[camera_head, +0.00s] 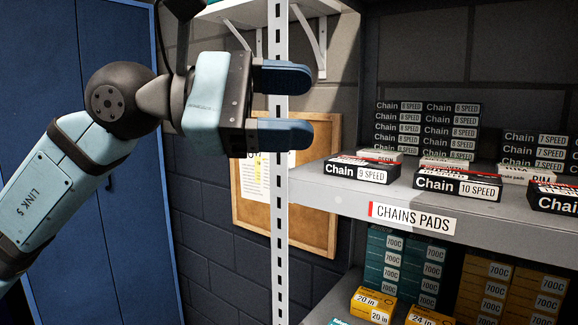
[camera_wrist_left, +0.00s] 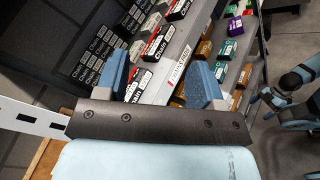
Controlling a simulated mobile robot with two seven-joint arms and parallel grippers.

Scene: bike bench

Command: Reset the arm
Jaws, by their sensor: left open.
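My left arm comes in from the left in the head view, and its gripper (camera_head: 284,105) is open and empty. Its two blue fingers point right, in front of the shelf's perforated metal upright. In the left wrist view the gripper (camera_wrist_left: 160,85) shows its fingers spread apart, with shelf boxes beyond them. No box is between the fingertips in a way that looks held. My right gripper is not visible in the head view.
A grey shelf (camera_head: 325,185) labelled "CHAINS PADS" holds stacked chain boxes (camera_head: 440,182). Teal (camera_head: 385,262) and yellow (camera_head: 374,303) boxes stand below. The metal upright (camera_head: 280,215) is close to my left gripper. A cork board (camera_head: 315,220) and blue cabinet (camera_head: 120,230) are behind.

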